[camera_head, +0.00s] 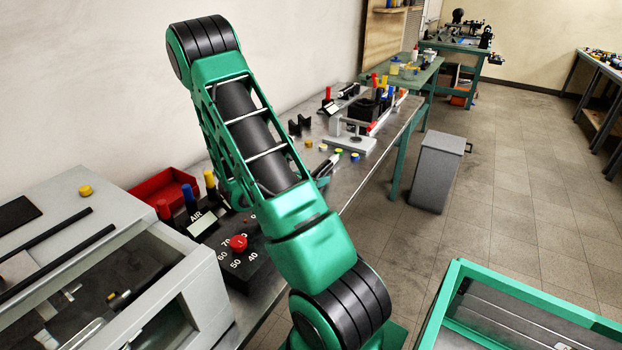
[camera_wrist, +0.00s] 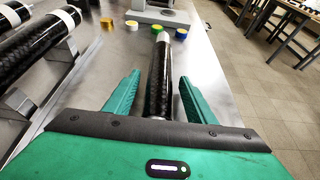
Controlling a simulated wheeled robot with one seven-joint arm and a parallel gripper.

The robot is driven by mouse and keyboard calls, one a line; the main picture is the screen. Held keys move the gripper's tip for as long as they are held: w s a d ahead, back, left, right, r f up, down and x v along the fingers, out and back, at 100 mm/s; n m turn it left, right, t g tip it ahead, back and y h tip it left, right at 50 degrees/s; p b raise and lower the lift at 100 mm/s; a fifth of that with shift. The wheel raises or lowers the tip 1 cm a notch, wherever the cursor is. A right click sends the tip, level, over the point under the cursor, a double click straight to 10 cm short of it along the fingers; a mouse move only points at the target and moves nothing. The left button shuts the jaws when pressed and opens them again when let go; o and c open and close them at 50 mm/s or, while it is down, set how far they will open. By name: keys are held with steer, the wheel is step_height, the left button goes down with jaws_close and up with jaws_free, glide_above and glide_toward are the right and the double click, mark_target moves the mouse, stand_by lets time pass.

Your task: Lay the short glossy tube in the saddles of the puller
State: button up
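In the wrist view, my gripper (camera_wrist: 159,78) has its two green fingers apart, with a dark tube (camera_wrist: 158,85) lying between them. The tube has a pale end and points away from me. A gap shows on each side, and its near end is hidden by my gripper's body. Whether this is the short glossy tube I cannot tell for sure. A grey fixture (camera_wrist: 160,15) at the top is cut off. In the head view, a light grey fixture (camera_head: 352,140) stands on the bench near black V-shaped blocks (camera_head: 299,125); which is the puller is unclear. My arm hides the gripper there.
Two thicker black tubes with white bands (camera_wrist: 30,50) rest on metal supports at left in the wrist view. Small coloured caps (camera_wrist: 155,27) lie ahead. Bare metal shows right of the tube.

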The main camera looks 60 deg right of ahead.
stand_by(0.3)
steer(key=shift+a, duration=0.25)
steer(key=v, duration=0.7)
steer(key=shift+a+r, duration=0.1)
steer(key=shift+r, duration=0.15)
step_height(320, 180, up, 5)
steer(key=shift+r, duration=0.2)
steer(key=s+a+r+m+y, duration=0.3)
steer(key=s+a+m+y, duration=0.3)
steer(key=a+m, duration=0.6)
steer(key=s+a+r+m+g+y, duration=0.1)
steer(key=s+a+r+m+y, duration=0.2)
steer(key=s+a+m+y, duration=0.4)
steer(key=s+a+m, duration=0.4)
steer(key=a+m, duration=0.1)
steer(key=m, duration=0.1)
steer(key=shift+s+y, duration=0.15)
steer(key=shift+y, duration=0.15)
